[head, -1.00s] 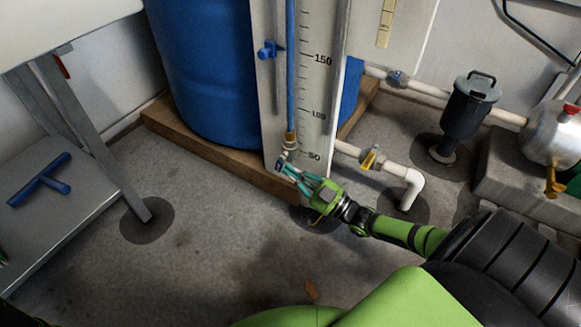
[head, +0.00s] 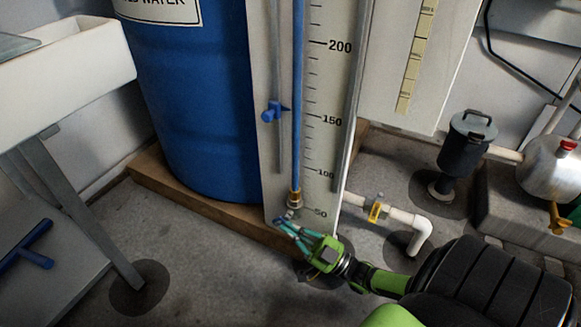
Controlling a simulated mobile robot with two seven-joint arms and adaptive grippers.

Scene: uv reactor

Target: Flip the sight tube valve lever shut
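The sight tube (head: 297,100) is a blue-filled vertical tube on a white scale board (head: 325,150). A brass fitting (head: 294,198) is at its lower end, near the 50 mark. A small grey valve part (head: 289,214) shows just below the fitting. My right gripper (head: 284,223) is at this valve part, its teal fingers pointing up and left. The fingers cover part of the valve, so I cannot make out the lever's position or whether they touch it. Their gap is too small to judge. My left gripper is out of view.
A blue water barrel (head: 205,110) stands on a wooden base (head: 150,180) behind the board. A blue clamp (head: 273,111) sits higher on the board. A white pipe with a yellow-handled valve (head: 376,211) runs at right. A grey-legged sink stand is at left.

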